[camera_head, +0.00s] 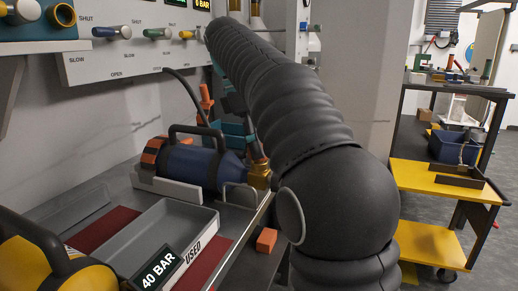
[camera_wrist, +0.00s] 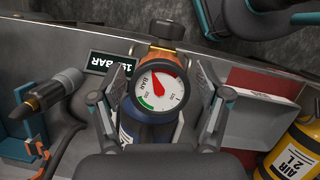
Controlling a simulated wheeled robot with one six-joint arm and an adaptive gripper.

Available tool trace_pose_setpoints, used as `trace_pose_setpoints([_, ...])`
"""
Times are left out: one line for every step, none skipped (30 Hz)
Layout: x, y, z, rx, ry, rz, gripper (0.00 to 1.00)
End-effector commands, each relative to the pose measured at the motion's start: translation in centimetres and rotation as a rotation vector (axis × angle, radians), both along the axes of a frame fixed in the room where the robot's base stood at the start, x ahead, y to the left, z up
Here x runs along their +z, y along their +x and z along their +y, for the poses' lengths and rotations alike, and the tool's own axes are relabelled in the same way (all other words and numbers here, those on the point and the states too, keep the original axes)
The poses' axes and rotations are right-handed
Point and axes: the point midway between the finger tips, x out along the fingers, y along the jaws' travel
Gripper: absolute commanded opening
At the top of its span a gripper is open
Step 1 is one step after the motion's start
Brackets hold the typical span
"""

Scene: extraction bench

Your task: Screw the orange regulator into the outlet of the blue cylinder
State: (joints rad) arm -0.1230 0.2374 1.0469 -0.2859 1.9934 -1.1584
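The blue cylinder (camera_head: 190,166) lies on its side in a grey cradle on the bench, with a dark handle on top and an orange-and-black left end. A brass-coloured fitting (camera_head: 259,173) shows at its right end, partly behind my arm. In the wrist view, the regulator's round white gauge (camera_wrist: 158,88) faces the camera, with its orange body (camera_wrist: 160,60) behind it and a black knob above. The blue cylinder (camera_wrist: 150,130) shows below the gauge. My gripper (camera_wrist: 165,80) has its fingers spread on either side of the gauge, with gaps visible. Whether the regulator is threaded in cannot be told.
A grey tray marked USED (camera_head: 150,232) with a 40 BAR sign lies in front of the cylinder. A yellow cylinder (camera_head: 50,265) is at lower left. The valve panel (camera_head: 130,62) stands behind. A yellow-shelved cart (camera_head: 425,177) stands at right, across open floor.

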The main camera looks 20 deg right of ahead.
Motion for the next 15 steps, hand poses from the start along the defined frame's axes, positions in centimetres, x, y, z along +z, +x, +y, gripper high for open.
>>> trace_pose_setpoints([0.01, 0.00, 0.00, 0.000, 0.000, 0.000, 0.77])
trace_pose_setpoints([0.02, 0.00, 0.01, 0.000, 0.000, -0.001, 0.77])
trace_pose_setpoints([0.02, 0.00, 0.00, 0.000, 0.000, -0.001, 0.77])
trace_pose_setpoints([0.03, 0.00, 0.00, 0.001, 0.000, -0.001, 0.77])
trace_pose_setpoints([0.03, 0.00, 0.00, 0.001, 0.000, -0.001, 0.77])
trace_pose_setpoints([0.03, 0.00, 0.00, 0.003, 0.000, -0.001, 0.77])
trace_pose_setpoints([0.04, -0.01, 0.00, 0.008, 0.000, -0.001, 0.77])
trace_pose_setpoints([0.05, -0.03, 0.01, 0.018, 0.001, -0.001, 0.77])
trace_pose_setpoints([0.05, -0.05, 0.01, 0.041, 0.000, -0.002, 0.77])
trace_pose_setpoints([0.05, -0.04, 0.02, 0.069, 0.000, -0.002, 0.77])
trace_pose_setpoints([0.06, -0.06, 0.04, 0.100, 0.000, -0.002, 0.77])
trace_pose_setpoints([0.08, -0.08, 0.05, 0.147, 0.001, -0.002, 0.77])
trace_pose_setpoints([0.08, -0.09, 0.05, 0.185, 0.000, -0.003, 0.77])
trace_pose_setpoints([0.10, -0.11, 0.04, 0.221, 0.001, -0.002, 0.77])
trace_pose_setpoints([0.09, -0.07, 0.03, 0.271, 0.000, -0.003, 0.77])
